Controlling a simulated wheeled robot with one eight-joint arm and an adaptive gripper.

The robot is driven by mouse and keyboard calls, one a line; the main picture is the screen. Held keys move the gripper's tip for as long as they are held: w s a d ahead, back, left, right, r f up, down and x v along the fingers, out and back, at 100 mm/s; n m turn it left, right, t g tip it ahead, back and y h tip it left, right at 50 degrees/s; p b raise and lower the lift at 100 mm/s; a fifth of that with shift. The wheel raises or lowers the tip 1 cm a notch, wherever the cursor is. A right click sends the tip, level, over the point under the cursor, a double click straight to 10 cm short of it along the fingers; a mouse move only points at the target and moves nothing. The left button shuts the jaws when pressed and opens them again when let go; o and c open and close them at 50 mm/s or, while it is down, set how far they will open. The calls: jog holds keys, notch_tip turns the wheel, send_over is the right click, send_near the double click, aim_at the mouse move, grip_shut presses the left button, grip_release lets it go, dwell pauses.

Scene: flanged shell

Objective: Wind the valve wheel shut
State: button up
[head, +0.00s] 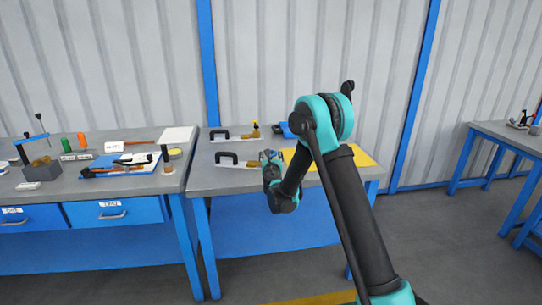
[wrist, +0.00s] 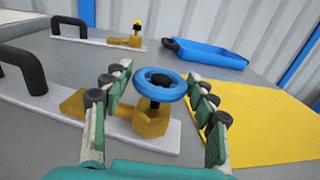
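The blue valve wheel (wrist: 145,91) sits on a brass valve body (wrist: 150,122), fixed on a white plate (wrist: 160,141) with a black handle (wrist: 28,70). My gripper (wrist: 160,74) is open, with one green-padded finger on each side of the wheel. The wheel lies between the fingers, and I see gaps between its rim and the pads. In the head view my gripper (head: 271,158) is over the right bench at the plate's right end. The wheel is hard to make out there, largely behind my gripper.
Behind stands a second plate with a black handle and a brass valve with a yellow top (wrist: 136,33). A blue tray (wrist: 208,54) lies at the back. A flat yellow mat (wrist: 262,120) lies to the right. Tools and blocks cover the left bench (head: 110,138).

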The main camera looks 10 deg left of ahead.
jog(key=shift+o, duration=1)
jog(key=shift+s, duration=0.1)
jog(key=s, duration=0.4)
jog(key=s+d, duration=0.1)
jog(key=s, duration=0.6)
jog(key=shift+s+d, duration=0.35)
jog(key=shift+d, duration=0.05)
jog(key=shift+w+d, duration=0.2)
jog(key=shift+d, duration=0.05)
jog(key=d+n+y, duration=0.1)
jog(key=d+y, duration=0.1)
jog(key=w+d+n+g+y, duration=0.1)
jog(key=d, duration=0.1)
jog(key=shift+w+n+y, duration=0.2)
jog(key=shift+n+y, duration=0.1)
jog(key=shift+y, duration=0.1)
jog(key=s+d+n+g+y, duration=0.3)
jog(key=d+y, duration=0.1)
jog(key=y, duration=0.1)
jog(key=x, duration=1.7)
jog(key=shift+w+d+r, duration=0.15)
jog(key=shift+w+d, duration=0.05)
jog(key=shift+w, duration=0.15)
